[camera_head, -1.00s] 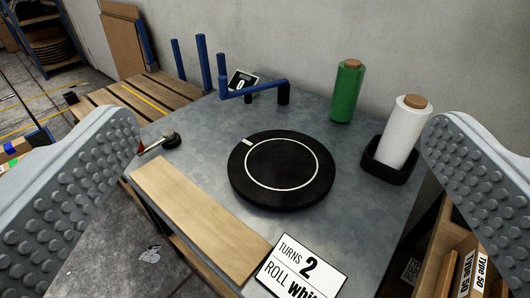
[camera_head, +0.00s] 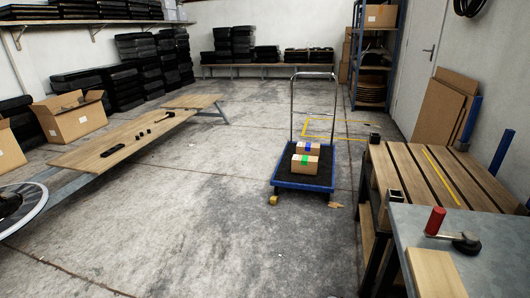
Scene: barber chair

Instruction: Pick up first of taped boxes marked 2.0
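Two small cardboard boxes sit one behind the other on a blue flatbed trolley (camera_head: 285,184) in the middle of the head view. The nearer box (camera_head: 297,164) has green tape. The farther box (camera_head: 299,149) has blue tape and is partly hidden by the nearer one. Both are small in the picture, and no 2.0 marking can be read on either. My gripper does not show in the current view.
A grey workbench (camera_head: 498,268) with a red-handled tool (camera_head: 435,221) and a wooden board (camera_head: 434,274) stands at the lower right. A slatted table (camera_head: 400,160) adjoins it. A long plank bench (camera_head: 95,150) runs at left. Concrete floor between is clear.

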